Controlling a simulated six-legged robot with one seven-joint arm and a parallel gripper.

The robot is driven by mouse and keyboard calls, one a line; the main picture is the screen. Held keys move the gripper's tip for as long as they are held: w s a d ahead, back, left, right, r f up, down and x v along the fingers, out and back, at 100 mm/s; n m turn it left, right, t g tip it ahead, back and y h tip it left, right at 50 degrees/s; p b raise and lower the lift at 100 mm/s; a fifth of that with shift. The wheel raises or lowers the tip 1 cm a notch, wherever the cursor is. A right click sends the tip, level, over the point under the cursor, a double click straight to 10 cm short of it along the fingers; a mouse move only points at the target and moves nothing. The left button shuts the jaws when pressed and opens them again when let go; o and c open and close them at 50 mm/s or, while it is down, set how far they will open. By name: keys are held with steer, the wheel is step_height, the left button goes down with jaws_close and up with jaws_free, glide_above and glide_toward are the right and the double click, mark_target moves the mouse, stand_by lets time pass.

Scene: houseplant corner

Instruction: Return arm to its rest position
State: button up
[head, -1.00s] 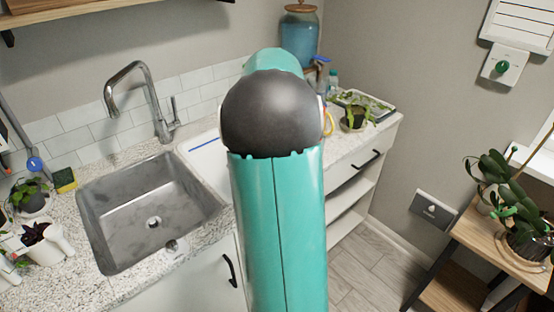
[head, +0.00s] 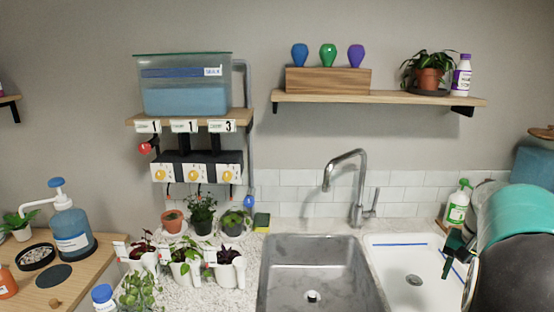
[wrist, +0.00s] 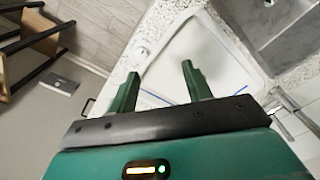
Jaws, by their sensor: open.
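My gripper (wrist: 160,78) shows in the wrist view with two dark green fingers spread apart and nothing between them. Beyond the fingers lies the white basin (wrist: 180,52) with a blue line along one side. In the head view my teal and dark grey arm fills the lower right edge. The green gripper (head: 453,254) shows there in front of the white basin (head: 385,262), partly cut off by my arm. I cannot tell its exact height above the basin.
The steel sink (head: 285,258) and faucet (head: 358,190) stand left of the basin. A green-white spray bottle (head: 458,207) stands behind it. Several potted plants crowd the counter left of the sink. A shelf (head: 390,100) hangs above. In the wrist view, a wooden stand (wrist: 42,38) is upper left.

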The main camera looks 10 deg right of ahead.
steer(key=a+r+n+t, duration=0.2)
steer(key=a+r+n, duration=0.15)
steer(key=a, duration=1.05)
steer(key=s+a+n+t, duration=0.1)
steer(key=s+a+n, duration=0.2)
steer(key=a, duration=0.8)
steer(key=s+a+n+t, duration=0.2)
steer(key=s+a+n, duration=0.2)
steer(key=a, duration=0.7)
steer(key=shift+s+f, duration=0.45)
steer(key=shift+s, duration=0.75)
